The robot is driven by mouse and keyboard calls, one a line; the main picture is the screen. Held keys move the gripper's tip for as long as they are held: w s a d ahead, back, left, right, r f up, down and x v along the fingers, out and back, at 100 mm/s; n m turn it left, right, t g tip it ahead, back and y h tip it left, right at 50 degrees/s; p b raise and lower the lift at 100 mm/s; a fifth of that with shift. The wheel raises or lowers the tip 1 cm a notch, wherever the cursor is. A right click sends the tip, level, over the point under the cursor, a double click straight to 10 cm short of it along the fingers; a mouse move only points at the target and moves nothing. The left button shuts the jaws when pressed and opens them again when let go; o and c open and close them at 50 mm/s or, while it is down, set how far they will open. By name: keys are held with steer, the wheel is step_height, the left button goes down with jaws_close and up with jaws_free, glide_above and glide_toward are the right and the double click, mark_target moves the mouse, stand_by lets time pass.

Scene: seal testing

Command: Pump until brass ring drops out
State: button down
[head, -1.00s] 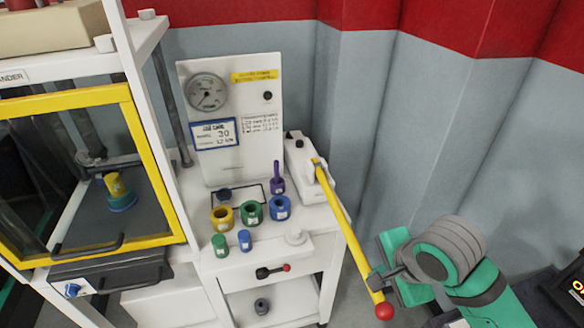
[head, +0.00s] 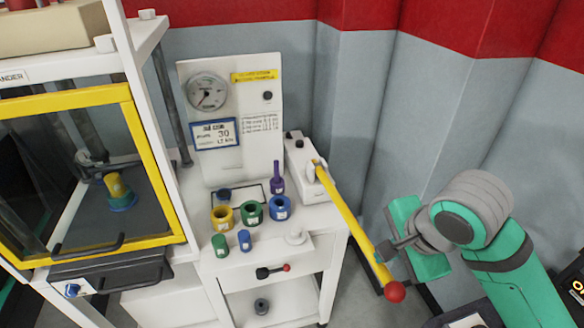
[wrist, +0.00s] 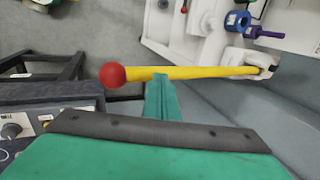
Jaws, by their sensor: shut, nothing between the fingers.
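The yellow pump lever (head: 345,213) with a red ball end (head: 395,291) slopes down and right from its white pump block (head: 310,175). My gripper (head: 385,251) is shut and empty, its tip at the lever's lower part near the ball. In the wrist view the fingertip (wrist: 161,88) overlaps the lever (wrist: 190,72) beside the red ball (wrist: 112,75); actual contact is hard to tell. Behind the yellow-framed guard (head: 140,150), a yellow piece (head: 116,184) stands on a blue-green base (head: 122,203). I cannot make out a brass ring there. The gauge (head: 207,91) is on the white panel.
Yellow (head: 222,216), green (head: 252,211) and blue (head: 280,207) rings and a purple tool (head: 277,178) stand on the white bench left of the lever. A red-tipped valve handle (head: 287,267) is on its front. A grey wall stands behind.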

step_height(320, 180, up, 4)
steer(key=shift+f, duration=0.1)
step_height(320, 180, down, 13)
steer(key=shift+s+f, duration=0.15)
stand_by(0.9)
steer(key=shift+d, duration=0.1)
step_height(320, 180, up, 13)
steer(key=shift+r, duration=0.15)
stand_by(0.3)
